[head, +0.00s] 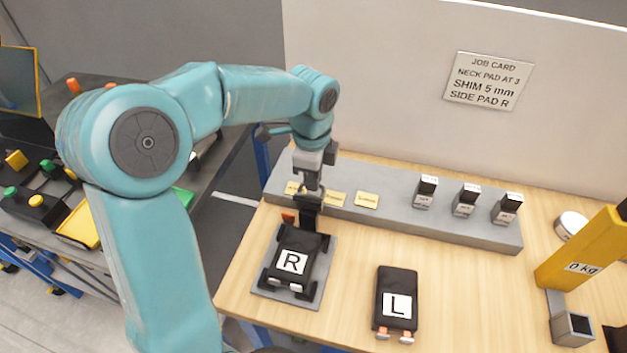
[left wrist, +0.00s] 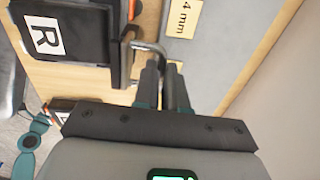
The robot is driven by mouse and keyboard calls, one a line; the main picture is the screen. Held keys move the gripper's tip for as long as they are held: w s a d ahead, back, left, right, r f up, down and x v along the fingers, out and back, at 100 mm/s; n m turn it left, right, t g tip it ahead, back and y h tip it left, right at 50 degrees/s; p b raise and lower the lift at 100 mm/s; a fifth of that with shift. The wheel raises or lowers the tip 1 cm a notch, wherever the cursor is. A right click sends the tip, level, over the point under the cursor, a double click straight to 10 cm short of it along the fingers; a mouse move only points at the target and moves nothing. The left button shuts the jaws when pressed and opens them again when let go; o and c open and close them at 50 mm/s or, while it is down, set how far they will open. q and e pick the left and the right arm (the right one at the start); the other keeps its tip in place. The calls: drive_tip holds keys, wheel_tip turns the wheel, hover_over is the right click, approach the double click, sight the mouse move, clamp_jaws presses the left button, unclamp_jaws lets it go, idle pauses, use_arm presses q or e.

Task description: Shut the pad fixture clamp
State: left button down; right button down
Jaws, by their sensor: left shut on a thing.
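The black side pad marked R (head: 293,256) lies on the grey fixture plate (head: 322,278) at the near left of the wooden table. The dark clamp (head: 309,214) stands upright at the pad's back edge. My left gripper (head: 311,188) points down at the top of the clamp. In the left wrist view its fingers (left wrist: 165,85) are shut on a bent grey metal bar, the clamp handle (left wrist: 150,47), beside the R pad (left wrist: 65,30). The fingers hide part of the handle. I cannot tell whether the clamp presses on the pad. My right gripper is not in view.
A second pad marked L (head: 398,290) lies to the right. A grey shim rack (head: 390,213) with yellow labels and several small blocks stands behind. A yellow gauge (head: 585,250) reading 0 kg is at the right. The job card (head: 488,80) hangs on the wall.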

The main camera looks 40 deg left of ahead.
sight(308, 200)
use_arm(q)
drive_tip(key=s+d+t+y+b, duration=0.1)
drive_tip(key=t+b, duration=0.1)
drive_tip(key=b, duration=0.3)
drive_tip(key=s+t+y+b, duration=0.1)
drive_tip(key=t+b, duration=0.1)
drive_tip(key=b, duration=0.3)
drive_tip(key=s+d+t+y+b, duration=0.1)
drive_tip(key=s+t+y+b, duration=0.1)
drive_tip(key=b, duration=0.4)
drive_tip(key=shift+s+d+f+t, duration=0.15)
drive_tip(key=shift+d+t, duration=0.15)
drive_tip(key=shift+t, duration=0.3)
drive_tip(key=s+t+y+b, duration=0.1)
drive_tip(key=t+b, duration=0.1)
drive_tip(key=b, duration=0.3)
drive_tip(key=s+d+f+t+y+b, duration=0.1)
drive_tip(key=t+b, duration=0.1)
drive_tip(key=b, duration=0.4)
drive_tip(key=s+f+t+y+b, duration=0.1)
drive_tip(key=t+y+b, duration=0.1)
drive_tip(key=b, duration=0.3)
drive_tip(key=shift+s+d+t+b, duration=0.2)
drive_tip(key=shift+d+t+b, duration=0.15)
drive_tip(key=shift+d+t, duration=0.05)
drive_tip(key=shift+s+d+t+y+b, duration=0.1)
drive_tip(key=shift+s+t+y+b, duration=0.15)
drive_tip(key=shift+t+b, duration=0.7)
drive_tip(key=shift+r+g, duration=0.1)
drive_tip(key=shift+g, duration=0.15)
